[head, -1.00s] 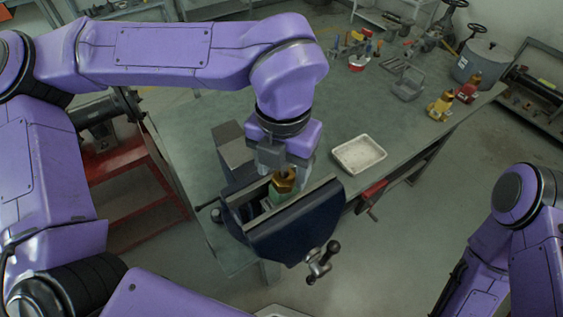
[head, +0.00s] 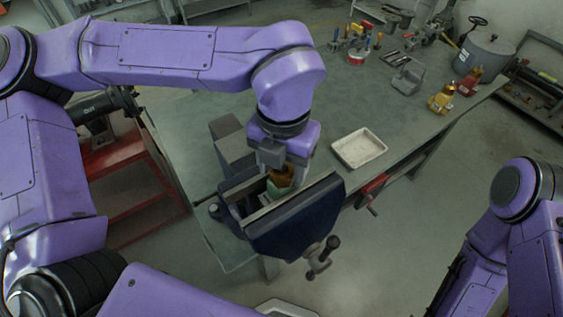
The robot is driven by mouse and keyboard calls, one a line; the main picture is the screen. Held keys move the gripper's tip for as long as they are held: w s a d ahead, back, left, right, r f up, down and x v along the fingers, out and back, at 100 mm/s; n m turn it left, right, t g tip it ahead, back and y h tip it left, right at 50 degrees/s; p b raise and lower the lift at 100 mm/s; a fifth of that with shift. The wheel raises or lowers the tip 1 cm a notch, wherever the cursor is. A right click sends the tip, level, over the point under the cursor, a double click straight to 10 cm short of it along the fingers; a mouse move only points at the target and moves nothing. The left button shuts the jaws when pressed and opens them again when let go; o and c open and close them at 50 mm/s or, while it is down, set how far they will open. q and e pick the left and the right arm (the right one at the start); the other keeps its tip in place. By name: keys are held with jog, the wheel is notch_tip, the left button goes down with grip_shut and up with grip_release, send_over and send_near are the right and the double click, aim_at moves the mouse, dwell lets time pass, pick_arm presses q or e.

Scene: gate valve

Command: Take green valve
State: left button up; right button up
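The green valve (head: 279,190) with its brass top sits between the jaws of the dark blue vise (head: 300,222) at the table's near edge. Its lower part is hidden by the front jaw. My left gripper (head: 285,168) points down from above, with its fingers at the brass top. The fingers partly cover the top, and I cannot tell whether they grip it. My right arm shows at the lower right, but its gripper is out of view.
A white tray (head: 359,148) lies right of the vise. A yellow valve (head: 441,98) and a red valve (head: 470,82) stand at the table's right end. A grey pot (head: 480,60) and tools are farther back. The vise handle (head: 322,257) sticks out in front.

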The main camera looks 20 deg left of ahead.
pick_arm(q)
jog(key=shift+w, duration=0.1)
jog(key=c, duration=0.8)
jog(key=shift+r+p, duration=0.55)
jog(key=shift+p, duration=0.1)
jog(key=shift+r, duration=0.15)
jog(key=shift+r+p, duration=3.45)
jog(key=shift+r, duration=0.1)
